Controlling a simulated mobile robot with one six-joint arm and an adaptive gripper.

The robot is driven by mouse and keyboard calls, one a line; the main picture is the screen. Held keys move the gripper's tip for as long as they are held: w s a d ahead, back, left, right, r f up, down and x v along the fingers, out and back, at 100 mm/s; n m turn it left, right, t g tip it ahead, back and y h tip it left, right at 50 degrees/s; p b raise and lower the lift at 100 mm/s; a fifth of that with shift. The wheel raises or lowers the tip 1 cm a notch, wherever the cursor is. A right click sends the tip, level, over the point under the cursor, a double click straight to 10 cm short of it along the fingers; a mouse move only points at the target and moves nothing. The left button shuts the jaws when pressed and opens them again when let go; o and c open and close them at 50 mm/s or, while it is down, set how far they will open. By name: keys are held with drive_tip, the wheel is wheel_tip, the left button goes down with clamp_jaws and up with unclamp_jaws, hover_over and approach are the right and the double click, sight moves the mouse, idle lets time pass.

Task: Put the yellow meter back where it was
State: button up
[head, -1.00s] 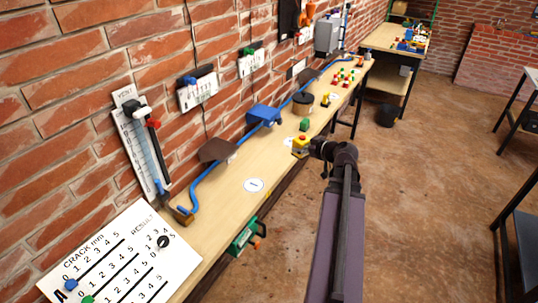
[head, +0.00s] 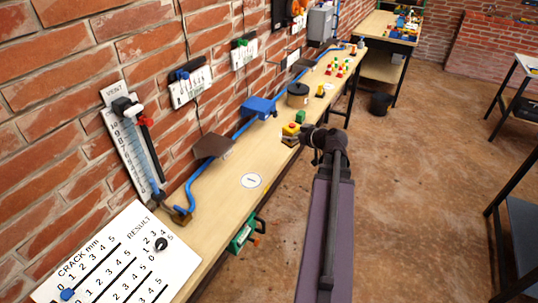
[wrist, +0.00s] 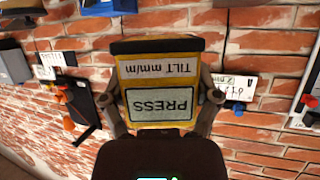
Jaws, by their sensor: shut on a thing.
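The yellow meter (wrist: 160,82) fills the middle of the wrist view, between my two fingers. Its labels "TILT mm/m" and "PRESS" appear upside down there.
The narrow wooden bench (head: 225,200) runs along the brick wall. A green block (head: 300,117) stands just beyond the meter.

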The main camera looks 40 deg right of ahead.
wheel_tip(320, 180, down, 12)
drive_tip(key=n+y+b, duration=0.3)
drive_tip(key=y+b, duration=0.1)
drive_tip(key=b, duration=0.8)
drive_tip(key=shift+a+n+g, duration=0.2)
drive_tip(key=shift+n+g, duration=0.1)
drive_tip(key=shift+g, duration=0.1)
drive_tip(key=b, duration=0.1)
hover_over(269, 154)
drive_tip(key=s, duration=0.1)
drive_tip(key=shift+a+f, duration=0.2)
drive_tip(key=shift+f, duration=0.5)
drive_tip(key=shift+w+d, duration=0.1)
drive_tip(key=shift+w, duration=0.5)
wheel_tip(269, 154, down, 4)
drive_tip(key=b, duration=0.4)
drive_tip(key=shift+r, duration=0.15)
drive_tip(key=o, duration=1.1)
